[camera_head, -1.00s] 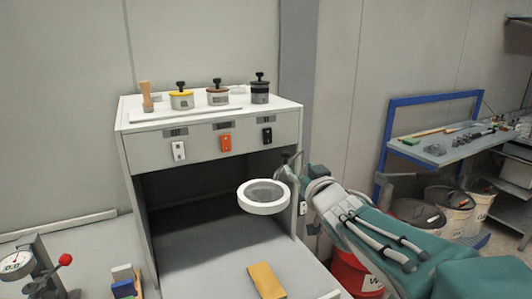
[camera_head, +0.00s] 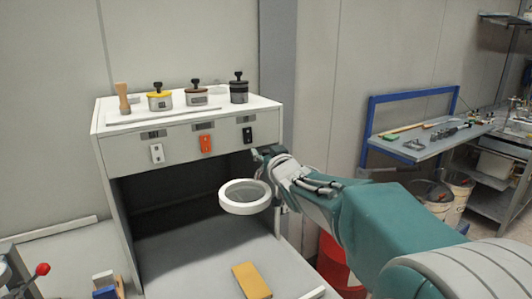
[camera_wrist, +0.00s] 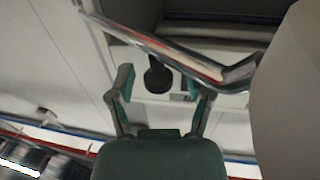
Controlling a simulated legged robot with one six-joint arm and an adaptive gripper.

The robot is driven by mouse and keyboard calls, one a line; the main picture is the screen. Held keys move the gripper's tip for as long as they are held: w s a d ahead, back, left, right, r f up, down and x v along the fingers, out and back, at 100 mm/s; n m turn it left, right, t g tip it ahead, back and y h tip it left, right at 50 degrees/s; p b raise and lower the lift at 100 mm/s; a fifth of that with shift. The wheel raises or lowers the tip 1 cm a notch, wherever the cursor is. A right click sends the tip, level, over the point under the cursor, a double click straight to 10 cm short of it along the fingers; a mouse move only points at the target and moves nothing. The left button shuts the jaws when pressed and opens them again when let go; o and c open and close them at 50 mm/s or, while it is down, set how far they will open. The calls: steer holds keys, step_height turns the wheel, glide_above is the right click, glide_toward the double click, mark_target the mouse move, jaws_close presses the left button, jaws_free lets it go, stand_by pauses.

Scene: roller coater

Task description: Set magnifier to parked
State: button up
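The magnifier is a white ring with a clear lens (camera_head: 244,208), held level in front of the open bay of the white cabinet. Its chrome arm (camera_wrist: 165,48) crosses the wrist view, with a black knob (camera_wrist: 158,76) by it. A large pale shape at the right of that view may be the ring. My gripper (camera_head: 262,154) is at the cabinet's right front, above and just right of the ring. In the wrist view my gripper (camera_wrist: 163,85) is open, its fingers on either side of the knob in the picture. I cannot tell whether they touch it.
The white cabinet (camera_head: 185,143) carries several lidded pots and a wooden-handled tool (camera_head: 122,98) on top, with switches on its front. A yellow block (camera_head: 251,281) lies on the bay floor. A red bucket (camera_head: 338,262) stands right, below my arm. A blue-framed bench (camera_head: 425,148) is behind.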

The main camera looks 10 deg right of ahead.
jaws_close()
